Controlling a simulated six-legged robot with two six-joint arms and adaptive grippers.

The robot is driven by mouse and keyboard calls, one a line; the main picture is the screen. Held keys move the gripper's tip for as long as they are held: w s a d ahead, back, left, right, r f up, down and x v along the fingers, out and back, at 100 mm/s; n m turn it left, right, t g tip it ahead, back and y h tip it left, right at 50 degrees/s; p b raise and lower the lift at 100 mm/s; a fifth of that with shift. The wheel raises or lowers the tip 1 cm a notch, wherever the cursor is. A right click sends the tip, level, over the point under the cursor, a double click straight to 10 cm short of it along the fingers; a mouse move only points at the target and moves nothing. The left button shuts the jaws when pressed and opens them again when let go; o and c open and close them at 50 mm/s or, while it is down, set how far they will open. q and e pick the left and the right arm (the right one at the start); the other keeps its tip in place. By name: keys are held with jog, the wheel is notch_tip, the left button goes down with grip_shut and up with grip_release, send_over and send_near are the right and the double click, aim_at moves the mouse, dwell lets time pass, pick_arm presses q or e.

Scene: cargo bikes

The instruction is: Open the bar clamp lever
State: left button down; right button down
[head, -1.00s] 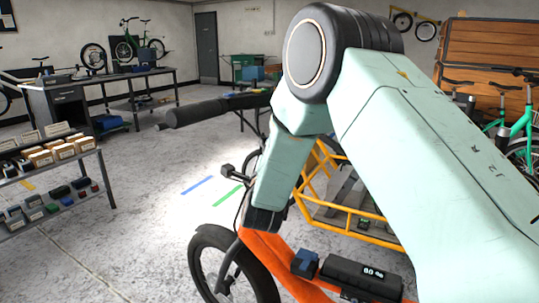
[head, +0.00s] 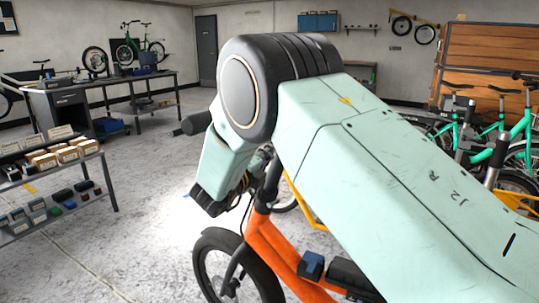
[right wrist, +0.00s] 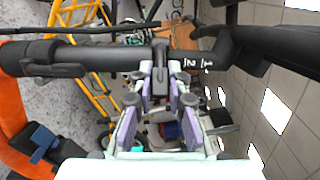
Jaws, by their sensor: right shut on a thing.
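In the right wrist view, my right gripper (right wrist: 161,84) has its two fingers closed in on a slim dark lever (right wrist: 160,62) at a thick black bar. The lever lies between the fingertips, across the bar (right wrist: 100,60). A black clamp collar (right wrist: 45,60) sits farther left on the bar. In the head view, the orange cargo bike (head: 275,245) stands below my right arm, which hides the lever and most of the handlebar. One black handlebar grip (head: 193,122) sticks out left of the arm. My left gripper does not show.
A shelf rack (head: 62,200) with small boxes stands at the left. A long workbench (head: 110,88) is behind it. Green bikes (head: 500,125) stand at the right. The floor (head: 140,230) left of the bike's front wheel is clear. A yellow frame (right wrist: 78,18) shows in the right wrist view.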

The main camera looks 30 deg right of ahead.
jog(key=shift+w+a+m+g+h, duration=0.2)
jog(key=shift+m+g, duration=0.2)
jog(key=shift+g, duration=0.25)
jog(key=shift+w+a+m+g+h, duration=0.1)
jog(key=shift+a+m+g+h, duration=0.1)
jog(key=shift+m+g, duration=0.35)
jog(key=shift+g, duration=0.4)
jog(key=shift+r, duration=0.1)
jog(key=c, duration=1.3)
grip_release()
jog(key=v, duration=0.7)
jog(key=shift+a, duration=0.15)
